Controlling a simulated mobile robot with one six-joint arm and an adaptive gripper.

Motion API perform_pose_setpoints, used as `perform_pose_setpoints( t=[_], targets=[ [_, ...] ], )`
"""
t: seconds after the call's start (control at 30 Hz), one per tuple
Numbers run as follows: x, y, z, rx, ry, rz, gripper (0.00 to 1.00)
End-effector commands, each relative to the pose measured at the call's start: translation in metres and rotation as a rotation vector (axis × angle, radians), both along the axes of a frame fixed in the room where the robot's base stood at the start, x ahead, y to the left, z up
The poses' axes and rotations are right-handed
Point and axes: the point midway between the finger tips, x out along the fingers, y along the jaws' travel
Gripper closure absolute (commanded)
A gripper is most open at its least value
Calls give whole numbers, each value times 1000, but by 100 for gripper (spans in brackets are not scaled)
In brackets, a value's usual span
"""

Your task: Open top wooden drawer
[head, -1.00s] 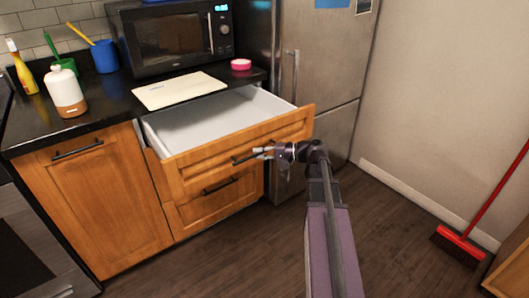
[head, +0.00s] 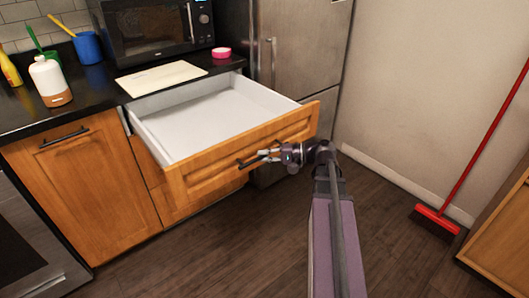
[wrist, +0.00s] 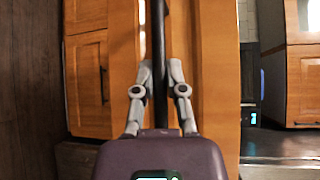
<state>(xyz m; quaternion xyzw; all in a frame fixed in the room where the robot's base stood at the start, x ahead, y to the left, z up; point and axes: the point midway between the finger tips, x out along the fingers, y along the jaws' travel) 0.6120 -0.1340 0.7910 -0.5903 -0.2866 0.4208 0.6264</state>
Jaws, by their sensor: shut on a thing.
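The top wooden drawer (head: 222,165) stands pulled far out from the counter in the head view, and its white inside (head: 205,118) is empty. Its dark bar handle (head: 250,161) is on the wooden front. My gripper (head: 270,156) is at the right part of this handle, its fingers shut on it. In the wrist view the dark handle (wrist: 159,60) runs upright between the two grey fingers of my gripper (wrist: 160,75), with the wooden front behind it. The lower drawer's handle is hidden in the head view.
A cabinet door (head: 85,190) is left of the drawer. The counter above holds a cutting board (head: 162,78), a microwave (head: 155,25), a pink bowl (head: 221,53) and a soap bottle (head: 50,82). A fridge (head: 300,60) stands behind right. A red broom (head: 437,218) leans right. The floor between is clear.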

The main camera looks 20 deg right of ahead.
Motion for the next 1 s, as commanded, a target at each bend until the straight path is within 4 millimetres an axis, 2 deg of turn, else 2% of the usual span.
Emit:
perform_pose_setpoints(
  t=[0.27,0.3,0.4,0.43,1.0],
  targets=[
    [-1,0,0,0,1,2,100],
    [-1,0,0,0,0,1,81],
    [0,0,0,0,0,1,52],
    [0,0,0,0,0,1,49],
    [1,1,0,0,0,1,49]
  ],
)
